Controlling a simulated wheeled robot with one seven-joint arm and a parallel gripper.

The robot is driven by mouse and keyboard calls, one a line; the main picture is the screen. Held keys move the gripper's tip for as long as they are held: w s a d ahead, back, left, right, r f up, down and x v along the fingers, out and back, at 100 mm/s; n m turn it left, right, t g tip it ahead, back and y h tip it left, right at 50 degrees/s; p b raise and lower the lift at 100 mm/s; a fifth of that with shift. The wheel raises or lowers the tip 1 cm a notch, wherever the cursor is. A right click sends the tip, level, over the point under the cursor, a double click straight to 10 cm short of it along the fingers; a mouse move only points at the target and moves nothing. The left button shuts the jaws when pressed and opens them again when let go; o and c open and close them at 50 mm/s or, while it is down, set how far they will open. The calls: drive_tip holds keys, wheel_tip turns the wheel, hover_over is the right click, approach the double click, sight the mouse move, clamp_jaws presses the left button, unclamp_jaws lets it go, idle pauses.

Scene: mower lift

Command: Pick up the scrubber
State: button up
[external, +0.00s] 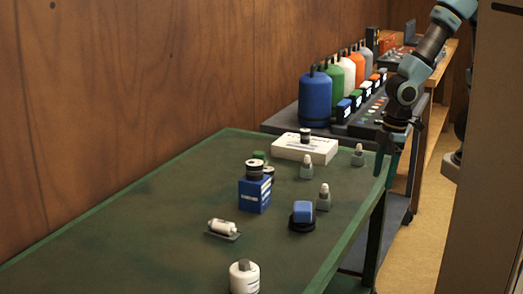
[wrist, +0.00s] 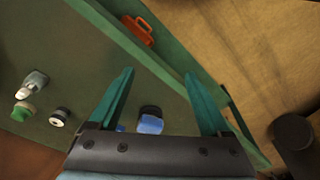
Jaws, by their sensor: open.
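A blue block on a black base (external: 303,212) stands on the green table (external: 140,205), near its right edge; it may be the scrubber, but I cannot tell for sure. In the wrist view, a blue and black thing (wrist: 150,121) shows between the finger bases, partly hidden by my gripper's body. My gripper (external: 387,168) is above the table's right edge, apart from the things on it. Its two teal fingers are spread, with nothing between the tips (wrist: 159,73).
A blue box (external: 254,194), a white cylinder (external: 244,277), a small white bottle lying down (external: 222,227), grey bottles (external: 323,198) and a white box (external: 305,148) stand about. An orange-red thing (wrist: 138,30) lies near the edge. Gas bottles (external: 315,95) stand behind.

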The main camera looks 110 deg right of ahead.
wheel_tip(320, 180, up, 12)
drive_tip(key=f, duration=0.1)
drive_tip(key=w+d+f+m+t+y+b, duration=0.1)
drive_tip(key=w+d+f+m, duration=0.15)
drive_tip(key=w+m, duration=0.35)
drive_tip(key=w+d+f+m+t+b, duration=0.1)
drive_tip(key=w+d+f+m+t, duration=0.1)
drive_tip(key=w+d+m, duration=0.4)
wheel_tip(320, 180, up, 5)
drive_tip(key=m+t+h+b, duration=0.2)
drive_tip(key=m+t+h, duration=0.45)
drive_tip(key=m, duration=2.15)
hover_over(262, 153)
drive_tip(key=s, duration=0.3)
drive_tip(key=shift+n+y, duration=0.4)
drive_tip(key=shift+y, duration=0.15)
drive_tip(key=f, duration=1.9)
drive_tip(key=shift+w+a, duration=0.35)
drive_tip(key=shift+w, duration=0.05)
drive_tip(key=shift+p+x, duration=0.8)
drive_tip(key=shift+x, duration=2.75)
